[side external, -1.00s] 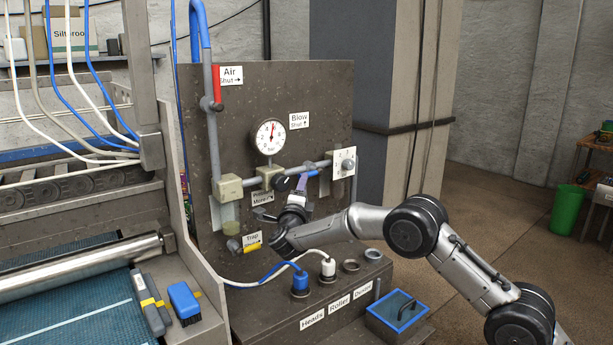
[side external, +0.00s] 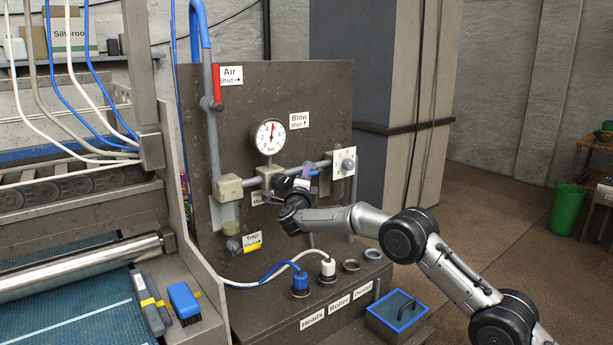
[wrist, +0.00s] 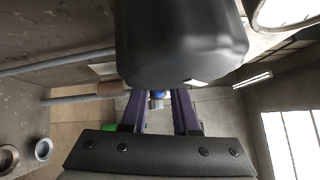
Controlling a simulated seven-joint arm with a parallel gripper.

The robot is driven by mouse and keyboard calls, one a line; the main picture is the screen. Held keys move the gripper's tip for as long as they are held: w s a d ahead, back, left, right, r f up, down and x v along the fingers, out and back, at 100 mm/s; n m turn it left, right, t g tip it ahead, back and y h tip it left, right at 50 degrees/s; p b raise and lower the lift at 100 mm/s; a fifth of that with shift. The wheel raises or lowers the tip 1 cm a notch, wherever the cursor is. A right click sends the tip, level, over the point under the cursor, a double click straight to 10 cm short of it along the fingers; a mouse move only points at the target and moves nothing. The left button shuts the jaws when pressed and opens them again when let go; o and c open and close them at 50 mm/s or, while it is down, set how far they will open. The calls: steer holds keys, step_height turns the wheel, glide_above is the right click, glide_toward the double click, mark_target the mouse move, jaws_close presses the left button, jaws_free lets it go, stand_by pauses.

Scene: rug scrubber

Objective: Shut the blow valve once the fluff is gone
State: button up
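The blow valve's blue handle (side external: 314,173) shows as a small blue piece on the grey pipe below the Blow label (side external: 299,120), whose arrow for shut points up. My gripper (side external: 306,174) is right at it and hides most of it, so its angle is unclear. In the wrist view my two purple fingers (wrist: 158,105) stand apart, with a small blue patch (wrist: 157,96) seen between them. I cannot tell whether they touch the handle. The trap bowl (side external: 233,244) hangs at the lower left by the Trap label; no fluff can be made out.
The pressure gauge (side external: 269,136) and red air valve handle (side external: 217,88) are on the panel (side external: 320,95). Plugs and sockets (side external: 328,268) line the ledge below. A blue-rimmed box (side external: 398,312) stands at the front. A dark body fills the top of the wrist view.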

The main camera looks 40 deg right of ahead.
jaws_close()
stand_by(1.1)
